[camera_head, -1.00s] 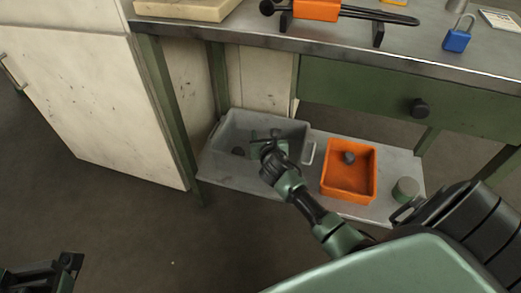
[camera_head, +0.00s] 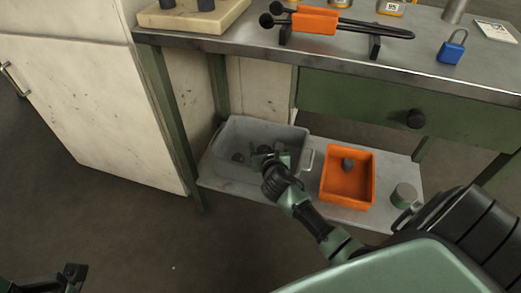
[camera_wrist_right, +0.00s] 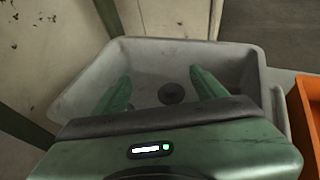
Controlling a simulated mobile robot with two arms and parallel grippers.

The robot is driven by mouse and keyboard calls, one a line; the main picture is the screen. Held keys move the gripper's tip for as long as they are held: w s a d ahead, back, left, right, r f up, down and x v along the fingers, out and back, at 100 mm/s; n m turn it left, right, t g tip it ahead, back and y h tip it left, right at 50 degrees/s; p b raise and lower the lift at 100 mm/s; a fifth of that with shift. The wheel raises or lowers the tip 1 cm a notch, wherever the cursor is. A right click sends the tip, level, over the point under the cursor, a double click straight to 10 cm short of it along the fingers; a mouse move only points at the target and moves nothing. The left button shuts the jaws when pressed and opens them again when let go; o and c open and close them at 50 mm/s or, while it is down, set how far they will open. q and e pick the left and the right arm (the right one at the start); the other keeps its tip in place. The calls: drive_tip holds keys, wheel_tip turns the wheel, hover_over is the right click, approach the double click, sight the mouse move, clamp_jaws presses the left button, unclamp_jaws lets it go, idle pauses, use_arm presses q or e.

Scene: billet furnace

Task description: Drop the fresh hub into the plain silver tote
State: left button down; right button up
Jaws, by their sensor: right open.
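The plain silver tote (camera_head: 262,131) stands on the lower shelf under the bench, and its grey walls also show in the wrist view (camera_wrist_right: 80,88). A dark round hub (camera_head: 238,157) lies on the tote floor; in the wrist view it (camera_wrist_right: 171,94) shows between and beyond my green fingers. I cannot tell whether it is the fresh one. My right gripper (camera_head: 270,153) is over the tote with its fingers (camera_wrist_right: 161,78) spread and nothing between them. My left gripper (camera_head: 75,274) is at the bottom left corner, partly cut off, far from the tote.
An orange bin (camera_head: 330,196) with a dark part (camera_head: 347,164) in it stands right of the tote. A grey-green can (camera_head: 403,195) is farther right. The bench top above carries tongs on an orange rest (camera_head: 314,21), a blue padlock (camera_head: 452,47) and a pale slab (camera_head: 180,20).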

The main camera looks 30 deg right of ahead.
drive_tip(key=p+v, duration=0.1)
drive_tip(key=v, duration=0.3)
drive_tip(key=shift+s+a+r, duration=0.1)
drive_tip(key=shift+s+a, duration=0.05)
drive_tip(key=shift+s, duration=0.1)
